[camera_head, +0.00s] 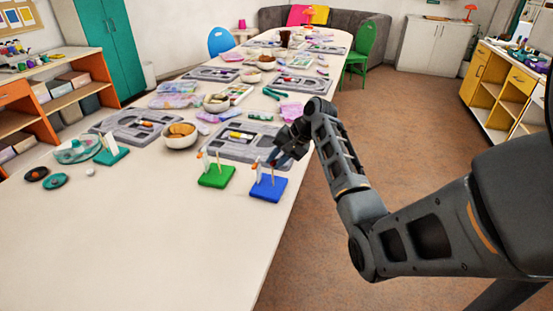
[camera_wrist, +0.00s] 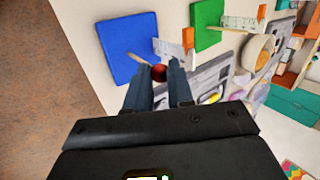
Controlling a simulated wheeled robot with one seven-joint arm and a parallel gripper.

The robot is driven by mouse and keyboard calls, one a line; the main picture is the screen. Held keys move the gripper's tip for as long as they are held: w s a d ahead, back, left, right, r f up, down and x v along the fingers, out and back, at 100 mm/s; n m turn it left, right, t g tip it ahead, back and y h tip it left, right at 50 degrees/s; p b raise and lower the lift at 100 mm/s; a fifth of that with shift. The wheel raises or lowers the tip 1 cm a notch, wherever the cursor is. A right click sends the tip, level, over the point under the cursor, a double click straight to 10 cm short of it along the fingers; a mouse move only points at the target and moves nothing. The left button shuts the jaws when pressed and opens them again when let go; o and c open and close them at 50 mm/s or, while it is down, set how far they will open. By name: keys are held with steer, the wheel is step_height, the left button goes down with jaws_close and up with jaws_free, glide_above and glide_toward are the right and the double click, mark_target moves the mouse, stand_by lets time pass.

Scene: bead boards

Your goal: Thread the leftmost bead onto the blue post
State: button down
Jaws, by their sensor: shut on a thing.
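The blue board (camera_head: 268,190) stands near the table's right edge, with a thin wooden post and a white card upright on it. In the wrist view the blue board (camera_wrist: 120,62) is at the upper left, and its post (camera_wrist: 138,58) slants toward my fingers. My gripper (camera_head: 276,157) is just above this board. In the wrist view my gripper (camera_wrist: 160,78) is shut on a dark red bead (camera_wrist: 158,73). The bead is close to the post's end; I cannot tell whether it touches or surrounds it. In the head view my fingers mostly hide the bead.
A green board (camera_head: 215,178) with its own post and card stands just left of the blue one. A grey tray (camera_head: 225,150) lies behind, beside a bowl (camera_head: 180,140). A teal board (camera_head: 112,156) and discs (camera_head: 55,181) lie left. The table's front is clear.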

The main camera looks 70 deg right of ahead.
steer(key=shift+f, duration=0.85)
steer(key=c, duration=0.9)
jaws_free()
steer(key=shift+b+v, duration=0.35)
steer(key=shift+v, duration=3.55)
